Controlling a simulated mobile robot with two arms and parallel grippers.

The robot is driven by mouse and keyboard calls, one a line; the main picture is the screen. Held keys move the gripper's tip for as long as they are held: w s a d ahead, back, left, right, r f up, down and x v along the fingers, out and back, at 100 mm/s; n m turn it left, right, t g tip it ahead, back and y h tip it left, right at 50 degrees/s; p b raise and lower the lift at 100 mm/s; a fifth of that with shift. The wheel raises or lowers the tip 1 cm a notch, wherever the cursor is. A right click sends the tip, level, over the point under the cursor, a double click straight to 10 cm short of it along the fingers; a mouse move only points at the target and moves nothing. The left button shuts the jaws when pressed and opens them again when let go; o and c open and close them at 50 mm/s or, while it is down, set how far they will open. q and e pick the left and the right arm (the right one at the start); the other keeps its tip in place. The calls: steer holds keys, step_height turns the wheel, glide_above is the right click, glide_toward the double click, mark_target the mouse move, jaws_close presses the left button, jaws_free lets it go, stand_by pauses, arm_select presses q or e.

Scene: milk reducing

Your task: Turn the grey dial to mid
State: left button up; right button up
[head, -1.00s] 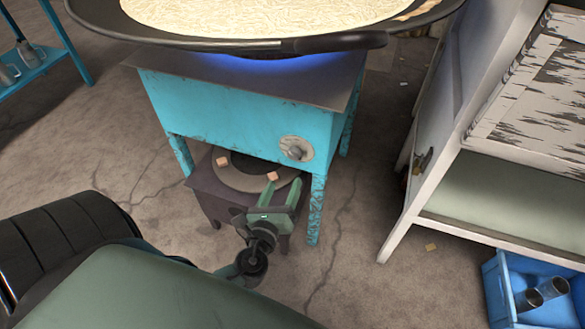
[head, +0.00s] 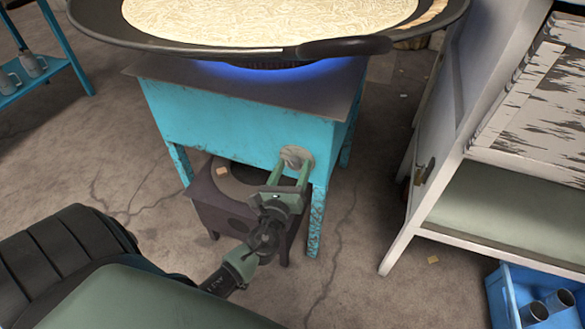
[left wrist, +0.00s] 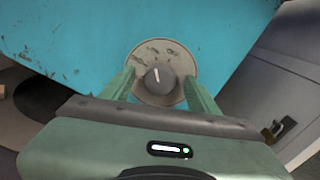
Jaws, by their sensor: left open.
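The grey dial (head: 294,155) is a round knob on a pale round plate on the front of the blue stove (head: 235,125). In the left wrist view the dial (left wrist: 159,78) has a white mark on its face, pointing up and slightly left. My left gripper (head: 291,168) is at the dial in the head view and hides part of it. In the left wrist view the left gripper (left wrist: 160,85) is open, one green finger on each side of the dial, with gaps showing between fingers and knob. My right gripper is not in view.
A wide black pan (head: 130,40) with pale milk (head: 270,18) sits over a blue flame on the stove. A low dark stand (head: 225,212) is under the stove. A white cabinet (head: 400,235) and a blue crate (head: 500,290) with metal cups are at right.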

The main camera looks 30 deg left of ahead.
arm_select(q)
jaws_close()
steer(key=shift+n, duration=0.3)
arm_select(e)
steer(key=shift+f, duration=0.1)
arm_select(q)
steer(key=n+b, duration=0.1)
steer(key=n, duration=0.2)
steer(key=n+b, duration=0.1)
steer(key=n, duration=0.2)
steer(key=shift+n+g+h, duration=0.3)
steer(key=shift+n, duration=0.3)
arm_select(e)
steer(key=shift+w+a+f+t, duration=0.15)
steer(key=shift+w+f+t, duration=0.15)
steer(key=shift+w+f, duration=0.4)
